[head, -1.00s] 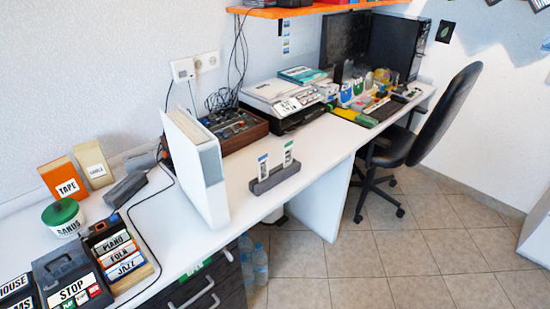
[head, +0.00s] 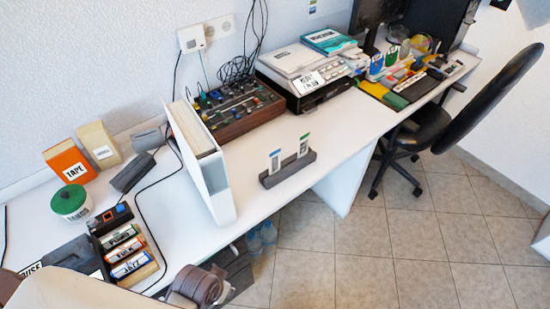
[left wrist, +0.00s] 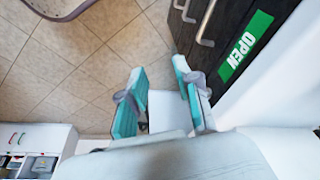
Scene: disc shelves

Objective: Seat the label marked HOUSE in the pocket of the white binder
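The white binder (head: 216,185) stands upright on the desk in the middle of the head view. At the lower left, a label ending in "USE" (head: 31,269) is partly hidden behind my arm. My left gripper (left wrist: 163,98) is open in the left wrist view, its teal fingers apart. A pale surface shows between them; I cannot tell what it is.
Left of the binder are a rack of labelled tapes (head: 127,250), a green-lidded pot (head: 70,203) and a TAPE box (head: 70,163). A mixer (head: 240,110) and printer (head: 305,75) stand behind. A drawer front marked OPEN (left wrist: 245,45) is near the left gripper.

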